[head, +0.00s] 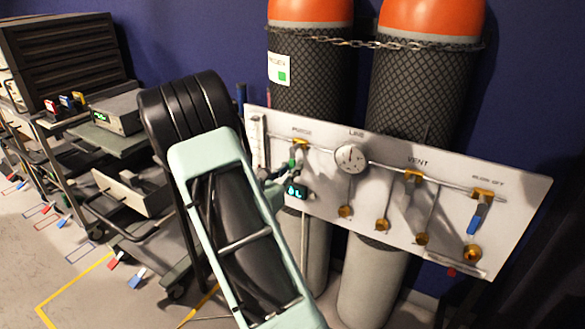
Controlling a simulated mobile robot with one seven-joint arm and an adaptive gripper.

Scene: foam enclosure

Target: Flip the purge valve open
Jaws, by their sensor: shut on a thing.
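A white valve panel (400,205) stands in front of two gas cylinders in the head view. My arm reaches up from the bottom and covers part of the panel's left side. My gripper (287,172) is small and partly hidden behind my arm. It is at the green handle and shut on it. The handle's exact angle is hard to tell.
A round gauge (350,158), the vent valve (412,178) and a blue-handled shut-off valve (479,212) are along the panel to the right. Carts with equipment (122,110) stand at left.

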